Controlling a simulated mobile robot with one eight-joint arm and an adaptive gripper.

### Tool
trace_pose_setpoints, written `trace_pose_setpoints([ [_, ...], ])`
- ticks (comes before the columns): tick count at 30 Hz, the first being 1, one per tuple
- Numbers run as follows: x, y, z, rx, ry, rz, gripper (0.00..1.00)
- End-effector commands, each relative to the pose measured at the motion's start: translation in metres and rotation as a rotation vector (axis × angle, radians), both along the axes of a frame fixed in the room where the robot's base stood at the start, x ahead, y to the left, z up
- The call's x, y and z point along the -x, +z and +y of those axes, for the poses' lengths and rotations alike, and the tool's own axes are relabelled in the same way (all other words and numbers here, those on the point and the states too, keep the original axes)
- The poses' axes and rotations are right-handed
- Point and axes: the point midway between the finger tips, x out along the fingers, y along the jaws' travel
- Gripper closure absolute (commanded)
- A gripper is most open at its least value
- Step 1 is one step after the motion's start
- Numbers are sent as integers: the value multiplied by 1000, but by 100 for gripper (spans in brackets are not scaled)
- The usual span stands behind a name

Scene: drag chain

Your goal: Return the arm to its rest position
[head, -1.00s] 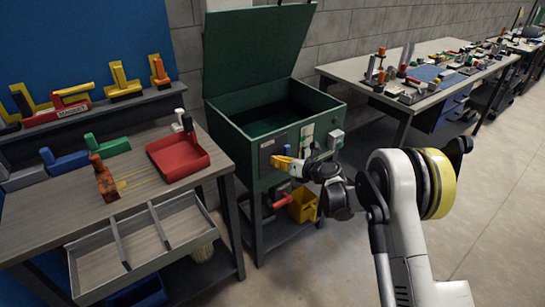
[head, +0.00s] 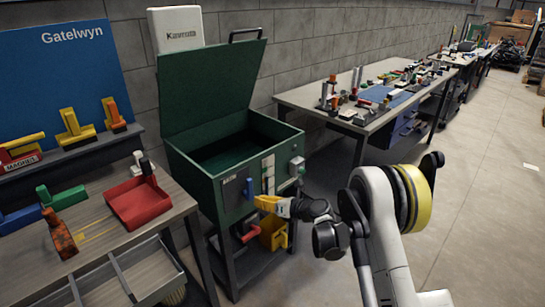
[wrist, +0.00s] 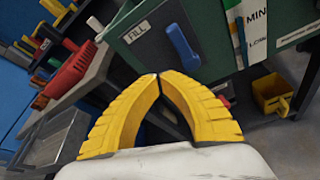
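My gripper (head: 258,202) has yellow fingers and is in front of the green box, on its front side. In the wrist view its fingertips (wrist: 159,76) meet, with nothing visible between them. The green box (head: 205,194) stands with its lid (head: 212,88) raised and its dark inside showing. A blue handle (head: 249,187) is on its front panel, just beyond the fingertips in the head view. The handle also shows in the wrist view (wrist: 182,48), apart from the fingers, beside a FILL label (wrist: 138,31).
A workbench with a red tray (head: 140,203) and a compartment drawer (head: 128,275) stands at the left. A yellow bin (head: 273,236) sits below the box. A cluttered bench (head: 290,96) runs along the wall at the back right.

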Motion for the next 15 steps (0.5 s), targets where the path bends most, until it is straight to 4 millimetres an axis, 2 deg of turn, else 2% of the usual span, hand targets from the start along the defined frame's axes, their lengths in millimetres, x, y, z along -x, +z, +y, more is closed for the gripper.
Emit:
trace_pose_setpoints([
  [4, 1, 19, -7, 71, 17, -59, 100],
  [8, 11, 62, -27, 255, 75, -209, 100],
  [11, 29, 101, -49, 446, 147, -356, 100],
  [15, 64, 147, -83, 718, 275, -551, 100],
])
